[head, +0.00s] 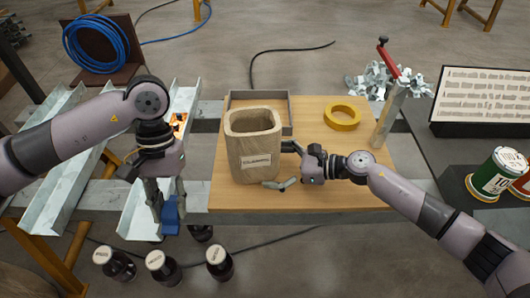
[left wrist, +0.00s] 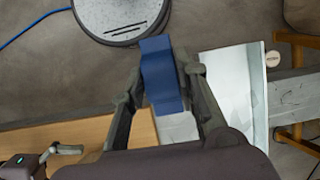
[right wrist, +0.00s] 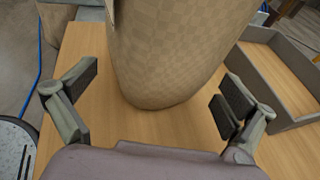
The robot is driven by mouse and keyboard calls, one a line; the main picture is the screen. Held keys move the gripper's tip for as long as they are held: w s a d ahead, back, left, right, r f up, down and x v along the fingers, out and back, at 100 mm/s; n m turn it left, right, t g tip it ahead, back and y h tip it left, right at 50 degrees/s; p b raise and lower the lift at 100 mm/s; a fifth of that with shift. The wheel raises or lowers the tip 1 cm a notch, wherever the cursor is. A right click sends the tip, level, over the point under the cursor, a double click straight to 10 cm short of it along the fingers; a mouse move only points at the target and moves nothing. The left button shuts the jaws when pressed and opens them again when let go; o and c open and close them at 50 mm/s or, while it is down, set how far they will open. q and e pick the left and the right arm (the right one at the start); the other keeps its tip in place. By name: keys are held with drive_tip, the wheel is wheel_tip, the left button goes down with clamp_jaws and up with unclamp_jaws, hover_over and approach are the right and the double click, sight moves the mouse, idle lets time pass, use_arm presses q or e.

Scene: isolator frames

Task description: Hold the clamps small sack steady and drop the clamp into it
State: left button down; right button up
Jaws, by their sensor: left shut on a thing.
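The small sack (head: 252,150), tan with a white label, stands upright and open-topped on the wooden board. It fills the top of the right wrist view (right wrist: 165,55). My left gripper (head: 168,207) is shut on a blue clamp (head: 171,217), left of the sack and apart from it. The clamp shows between the fingers in the left wrist view (left wrist: 162,75). My right gripper (head: 284,166) is open at the sack's right side. In the right wrist view its fingers stand to either side of the sack's lower part, with gaps showing.
The wooden board (head: 330,190) also bears a grey tray (head: 275,103) behind the sack, a yellow tape roll (head: 342,117) and a red-handled upright tool (head: 391,90). Metal channels (head: 70,150) lie at left. Dark bottles (head: 160,268) stand below the front edge. Cans (head: 495,175) are at right.

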use_arm(q)
drive_tip(key=shift+f, duration=0.25)
use_arm(e)
drive_tip(key=shift+x, duration=0.75)
drive_tip(key=shift+c, duration=0.5)
drive_tip(key=c, duration=0.5)
drive_tip(key=shift+w, duration=0.1)
use_arm(q)
drive_tip(key=w+d+r+n+h, duration=0.1)
drive_tip(key=w+d+r+n, duration=0.25)
drive_tip(key=d+r, duration=0.45)
drive_tip(key=w+d+r+n+h, duration=0.15)
drive_tip(key=w+d+r, duration=0.3)
drive_tip(key=d, duration=0.75)
use_arm(e)
drive_tip(key=shift+d, duration=0.1)
use_arm(q)
drive_tip(key=w+a+r+n+t+h, duration=0.2)
drive_tip(key=w+a+r+n+t, duration=0.2)
drive_tip(key=w+a+r+n, duration=0.65)
drive_tip(key=s+d+f+n, duration=0.1)
drive_tip(key=d+f+n, duration=0.1)
drive_tip(key=f, duration=0.5)
drive_tip(key=shift+d+f, duration=0.2)
drive_tip(key=shift+d, duration=0.5)
drive_tip(key=shift+n, duration=0.25)
